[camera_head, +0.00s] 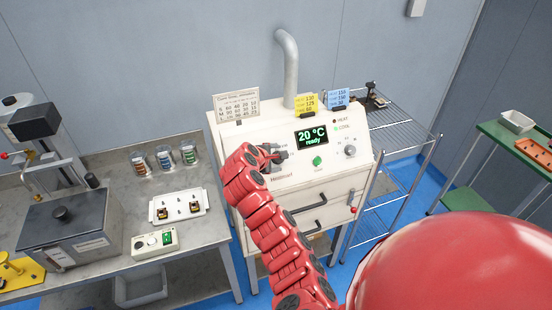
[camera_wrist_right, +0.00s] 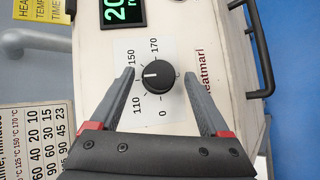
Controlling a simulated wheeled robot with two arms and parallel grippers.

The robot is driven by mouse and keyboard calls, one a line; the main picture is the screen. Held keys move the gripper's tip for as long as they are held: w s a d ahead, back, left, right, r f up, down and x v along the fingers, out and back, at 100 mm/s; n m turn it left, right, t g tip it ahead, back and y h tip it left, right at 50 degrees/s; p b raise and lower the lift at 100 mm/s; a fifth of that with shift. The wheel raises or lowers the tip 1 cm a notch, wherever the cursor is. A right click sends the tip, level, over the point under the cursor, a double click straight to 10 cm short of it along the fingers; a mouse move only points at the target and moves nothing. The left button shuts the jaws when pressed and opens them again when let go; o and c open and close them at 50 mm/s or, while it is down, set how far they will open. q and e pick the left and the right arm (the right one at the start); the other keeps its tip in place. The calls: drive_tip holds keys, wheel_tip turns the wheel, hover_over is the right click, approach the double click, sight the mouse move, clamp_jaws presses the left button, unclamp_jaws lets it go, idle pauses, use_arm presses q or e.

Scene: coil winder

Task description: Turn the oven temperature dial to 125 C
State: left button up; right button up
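The oven temperature dial (camera_wrist_right: 158,76) is a round black knob on a white scale plate, seen in the right wrist view. Its white mark points left in that view, between the 110 and 150 labels. A finger covers part of the scale there. My right gripper (camera_wrist_right: 159,75) is open, with one finger on each side of the dial and a visible gap to it. In the head view the right gripper (camera_head: 276,153) is at the oven front and hides the dial. The white oven (camera_head: 300,180) has a display (camera_head: 311,136) reading 20 °C, ready. My left gripper is not in view.
A second knob (camera_head: 349,152) and a green button (camera_head: 317,161) sit right of the gripper. Cards (camera_head: 236,104) and a pipe (camera_head: 288,75) stand on top. A workbench (camera_head: 206,246) is left, a wire rack (camera_head: 390,150) right.

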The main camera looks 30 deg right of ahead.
drive_tip(key=shift+a+r, duration=0.1)
drive_tip(key=p+v, duration=0.9)
drive_tip(key=v, duration=0.8)
idle(0.5)
